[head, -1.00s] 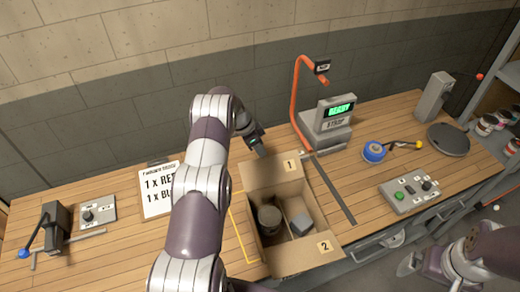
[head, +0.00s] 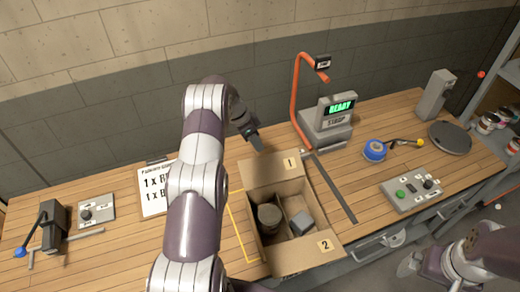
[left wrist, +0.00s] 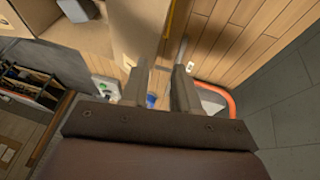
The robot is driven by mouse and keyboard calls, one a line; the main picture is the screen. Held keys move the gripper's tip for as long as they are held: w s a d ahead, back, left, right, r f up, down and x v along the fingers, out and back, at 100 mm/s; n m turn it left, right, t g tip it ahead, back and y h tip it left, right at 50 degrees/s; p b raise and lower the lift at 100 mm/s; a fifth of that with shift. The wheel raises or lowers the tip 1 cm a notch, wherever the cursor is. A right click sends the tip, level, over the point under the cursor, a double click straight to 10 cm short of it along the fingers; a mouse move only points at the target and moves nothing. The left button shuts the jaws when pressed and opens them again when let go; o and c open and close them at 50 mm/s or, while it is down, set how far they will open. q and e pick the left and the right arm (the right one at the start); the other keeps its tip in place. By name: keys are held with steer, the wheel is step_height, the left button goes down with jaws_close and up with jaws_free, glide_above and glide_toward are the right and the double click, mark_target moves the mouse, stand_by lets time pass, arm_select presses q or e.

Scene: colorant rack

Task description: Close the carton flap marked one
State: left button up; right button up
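The open carton (head: 262,258) stands on the bench with a dark round can (head: 269,217) and a grey block (head: 301,222) inside. The flap marked one (head: 272,170) is at its back edge, raised open. The flap marked two (head: 308,252) is at the front, folded outward. My left gripper (head: 256,143) is just behind and above flap one, with no clear contact. In the left wrist view its two fingers (left wrist: 160,75) are apart with nothing between them. My right arm is at the lower right; its gripper is not clear.
A strap machine with a READY screen (head: 340,108) and an orange arched post (head: 296,95) stand right of the carton. A control box (head: 411,194) and a blue roll (head: 375,150) lie farther right. An order sheet (head: 155,190) is on the left.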

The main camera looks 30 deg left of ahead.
arm_select(q)
steer(key=b+v, duration=0.3)
steer(key=v, duration=0.6)
steer(key=shift+r, duration=0.25)
steer(key=shift+s+a, duration=0.1)
